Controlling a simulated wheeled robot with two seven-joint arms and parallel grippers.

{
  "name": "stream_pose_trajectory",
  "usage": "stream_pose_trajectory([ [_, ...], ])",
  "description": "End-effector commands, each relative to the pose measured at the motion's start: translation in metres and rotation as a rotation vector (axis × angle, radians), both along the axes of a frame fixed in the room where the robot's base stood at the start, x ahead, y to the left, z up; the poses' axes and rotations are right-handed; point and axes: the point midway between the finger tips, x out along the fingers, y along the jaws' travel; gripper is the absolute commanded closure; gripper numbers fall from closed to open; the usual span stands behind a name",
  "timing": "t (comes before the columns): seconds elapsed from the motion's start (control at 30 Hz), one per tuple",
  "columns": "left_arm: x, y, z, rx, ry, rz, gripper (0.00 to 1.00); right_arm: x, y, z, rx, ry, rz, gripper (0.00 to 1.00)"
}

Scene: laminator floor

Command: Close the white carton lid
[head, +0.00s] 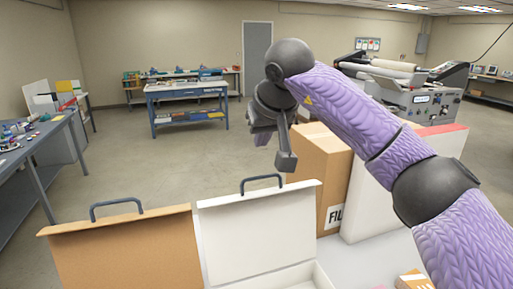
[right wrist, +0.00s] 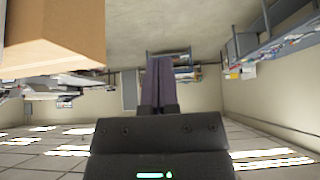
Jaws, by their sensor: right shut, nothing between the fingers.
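The white carton's lid (head: 258,232) stands open and upright in the head view, with a dark handle (head: 262,180) on its top edge. Part of the white carton's base (head: 285,279) shows below it, cut off by the bottom edge. My right gripper (head: 285,160) is above the lid's top edge, close to the handle's upper right in the picture. I see no contact with the lid. Its fingers show shut and empty in the right wrist view (right wrist: 158,82). My left gripper is out of view.
A brown carton lid (head: 125,255) with a handle stands open to the left. A tall brown box (head: 320,165) and a white box with a red top (head: 365,195) stand behind and to the right. A small orange box (head: 413,281) lies at the lower right.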

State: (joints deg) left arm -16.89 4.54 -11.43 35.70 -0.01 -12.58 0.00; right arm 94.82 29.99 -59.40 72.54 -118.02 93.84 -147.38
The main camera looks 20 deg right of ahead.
Motion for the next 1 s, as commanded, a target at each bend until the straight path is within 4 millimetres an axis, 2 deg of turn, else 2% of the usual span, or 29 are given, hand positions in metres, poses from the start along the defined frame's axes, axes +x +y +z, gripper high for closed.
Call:
stream_pose_trajectory([
  [0.17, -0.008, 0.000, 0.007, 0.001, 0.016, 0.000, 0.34, 0.020, 0.001, -0.030, 0.000, 0.006, -0.001, 1.00],
  [0.43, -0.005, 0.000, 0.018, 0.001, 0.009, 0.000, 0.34, 0.051, 0.002, -0.073, 0.001, 0.005, -0.002, 1.00],
  [0.7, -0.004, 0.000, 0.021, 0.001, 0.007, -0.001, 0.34, 0.018, 0.001, -0.070, -0.001, 0.002, 0.003, 1.00],
  [1.0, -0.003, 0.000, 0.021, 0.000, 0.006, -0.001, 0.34, 0.010, 0.000, -0.070, -0.001, 0.001, 0.001, 1.00],
])
